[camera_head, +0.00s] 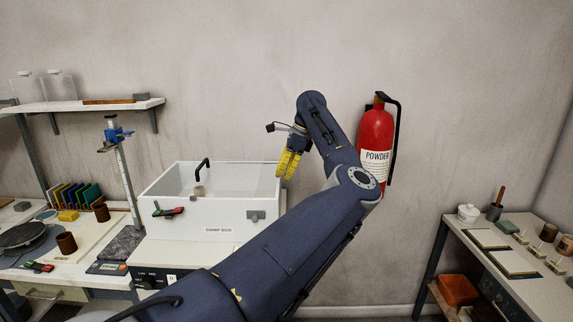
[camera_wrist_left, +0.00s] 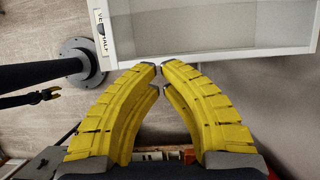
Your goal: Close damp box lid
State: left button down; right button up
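The white damp box (camera_head: 230,217) stands on the left bench, with a label and a grey latch on its front. Its inside shows from above, with a small pale round item in it and a curved black handle-like part (camera_head: 203,168) above. I cannot clearly make out the lid or its angle. My left gripper (camera_head: 286,177), with yellow fingers, hangs at the box's right rear corner, apparently empty. In the left wrist view its fingertips (camera_wrist_left: 160,68) meet or nearly meet, just below a white-framed greyish panel (camera_wrist_left: 210,55). My right gripper is out of view.
A red fire extinguisher (camera_head: 376,138) hangs on the wall behind my left arm. A blue-and-grey height gauge (camera_head: 122,160) stands left of the box. A shelf (camera_head: 90,106) is above the bench. Another table (camera_head: 530,285) with small pots is at the right.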

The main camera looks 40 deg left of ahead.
aim_at(264, 188)
pick_arm(q)
jog(key=x, duration=0.4)
jog(key=shift+s+a, duration=1.2)
jog(key=shift+a, duration=0.05)
jog(key=shift+s+a, duration=0.15)
jog(key=shift+s, duration=0.05)
